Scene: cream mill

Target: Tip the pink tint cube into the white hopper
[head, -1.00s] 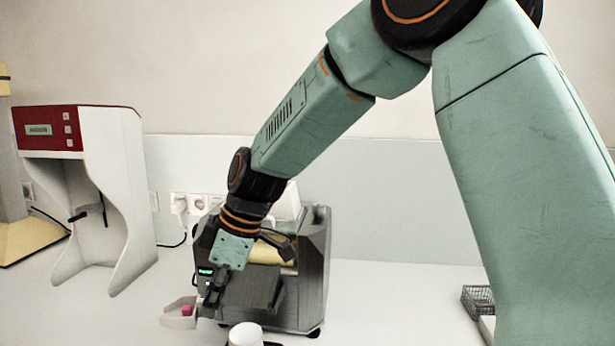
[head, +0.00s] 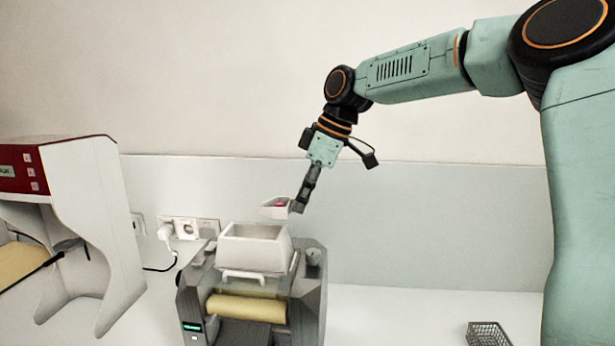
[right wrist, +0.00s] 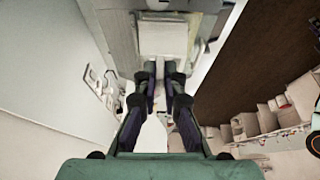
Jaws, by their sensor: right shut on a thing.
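The white hopper (head: 262,254) sits on top of the grey mill (head: 309,290). My right gripper (head: 299,205) points down, shut on the handle end of a small pale scoop (head: 267,211). The pink tint cube (head: 281,204) shows as a small pink patch in the scoop. The scoop is above the hopper's back right rim in the picture, apart from it, and looks about level. In the right wrist view the fingers (right wrist: 162,70) reach towards a pale square shape; I cannot tell whether it is scoop or hopper. My left gripper is out of view.
A white and red machine (head: 90,200) stands at the left. Wall sockets (head: 190,228) with a plug and cable are behind the mill. A yellowish roller (head: 245,308) lies at the mill's front. A wire basket (head: 487,333) is at lower right; the bench between is clear.

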